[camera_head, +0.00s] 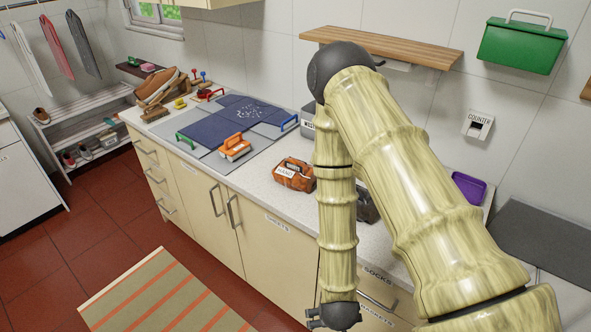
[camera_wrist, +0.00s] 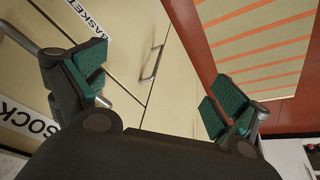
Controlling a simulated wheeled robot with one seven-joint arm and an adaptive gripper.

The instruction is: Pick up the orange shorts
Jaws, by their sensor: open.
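I cannot make out orange shorts for certain in either view. An orange-brown item with a white "HAND" label (camera_head: 295,174) sits on the counter just left of my arm; its form is unclear. My gripper (camera_head: 335,316) hangs low in front of the counter drawers, apart from that item, at the bottom of the head view. In the wrist view my gripper (camera_wrist: 155,78) shows two green-padded fingers spread wide, with nothing between them. Cabinet fronts and the floor mat lie beyond. My arm hides part of the counter.
Clothes (camera_head: 57,45) hang at far left above a shoe rack (camera_head: 90,120). A striped mat (camera_head: 165,295) lies on open red floor.

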